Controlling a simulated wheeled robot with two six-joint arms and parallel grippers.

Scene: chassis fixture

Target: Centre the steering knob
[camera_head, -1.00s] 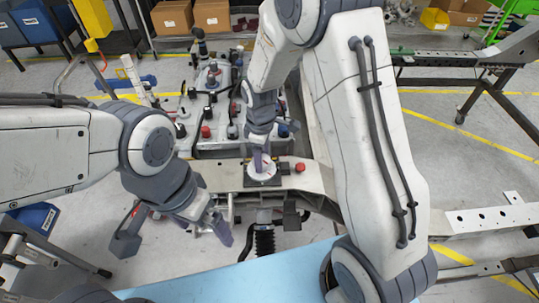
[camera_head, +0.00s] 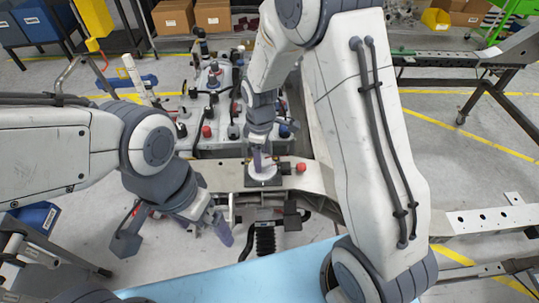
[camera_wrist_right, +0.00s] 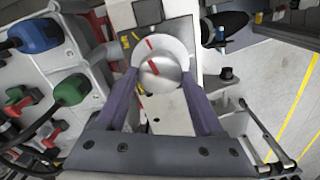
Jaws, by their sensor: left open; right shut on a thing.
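The steering knob (camera_wrist_right: 161,74) is a silver round knob with a red line on its face. It sits on a white dial (camera_wrist_right: 176,50) with a red mark and yellow marks near its upper edge. The knob's line slants up-left; I cannot tell if it meets the red mark exactly. The dial also shows in the head view (camera_head: 264,174), partly hidden by my right gripper (camera_head: 262,162). In the wrist view, my right gripper (camera_wrist_right: 161,80) has its fingers on either side of the knob, shut on it. My left gripper (camera_head: 176,236) is open and empty, left of the dial.
A red button (camera_head: 301,167) stands just right of the dial on the beige crossbeam (camera_head: 215,177). Behind is a panel with several coloured connectors, including a blue one (camera_wrist_right: 35,35) and a green one (camera_wrist_right: 71,90). A light blue surface (camera_head: 240,277) lies in front.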

